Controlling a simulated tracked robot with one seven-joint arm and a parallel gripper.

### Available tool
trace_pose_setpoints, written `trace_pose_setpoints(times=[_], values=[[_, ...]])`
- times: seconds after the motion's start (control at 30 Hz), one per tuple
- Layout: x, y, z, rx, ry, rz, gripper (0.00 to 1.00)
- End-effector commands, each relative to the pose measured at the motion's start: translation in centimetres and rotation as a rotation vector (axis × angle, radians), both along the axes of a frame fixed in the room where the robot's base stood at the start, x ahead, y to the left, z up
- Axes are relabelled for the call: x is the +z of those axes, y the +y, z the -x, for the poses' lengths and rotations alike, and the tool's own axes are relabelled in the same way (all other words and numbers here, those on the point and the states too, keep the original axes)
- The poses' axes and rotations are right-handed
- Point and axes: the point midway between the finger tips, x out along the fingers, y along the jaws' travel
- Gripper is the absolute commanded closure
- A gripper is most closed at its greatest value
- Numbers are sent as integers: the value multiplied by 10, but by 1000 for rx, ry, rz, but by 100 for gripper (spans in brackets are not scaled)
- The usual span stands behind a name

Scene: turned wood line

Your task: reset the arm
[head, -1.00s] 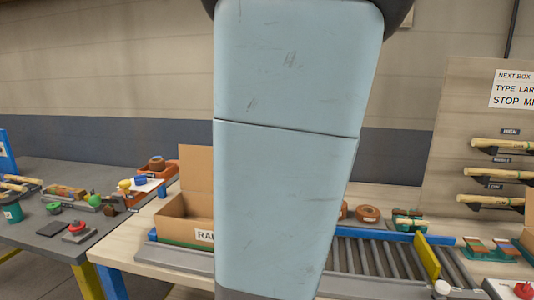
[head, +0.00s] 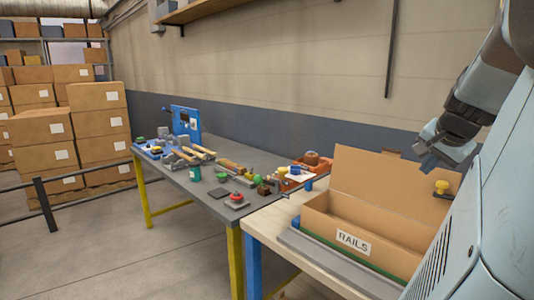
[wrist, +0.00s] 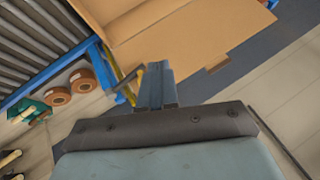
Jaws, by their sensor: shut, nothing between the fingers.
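My arm comes in from the right edge of the head view and ends in my gripper (head: 428,158), which hangs above the right side of the open cardboard box labelled RAILS (head: 358,238). The gripper is shut with nothing in it. In the wrist view the shut gripper (wrist: 155,75) points toward the box (wrist: 195,35), apart from it. The inside of the box looks empty where it shows. Most of the arm's upper part is cut off by the picture edge.
A grey workbench (head: 222,206) holds tools, a blue panel (head: 186,122) and a red button (head: 236,197). Stacked cartons (head: 100,130) stand at the left behind a dark rail. The wrist view shows a roller conveyor (wrist: 35,40) and brown tape rolls (wrist: 82,80). The floor in front is clear.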

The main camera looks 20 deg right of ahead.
Motion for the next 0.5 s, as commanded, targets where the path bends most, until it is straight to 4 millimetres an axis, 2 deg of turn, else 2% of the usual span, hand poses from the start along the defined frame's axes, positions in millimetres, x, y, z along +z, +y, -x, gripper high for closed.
trace_pose_setpoints(times=[0.03, 0.2, 0.3, 0.37, 0.5], values=[[8, 5, 2, 8, -16, 14, 100], [8, 6, 1, 9, -16, 15, 100], [7, 13, -2, 36, -10, 19, 100], [6, 25, -7, 76, -1, 25, 100], [1, 71, -21, 234, 35, 60, 100]])
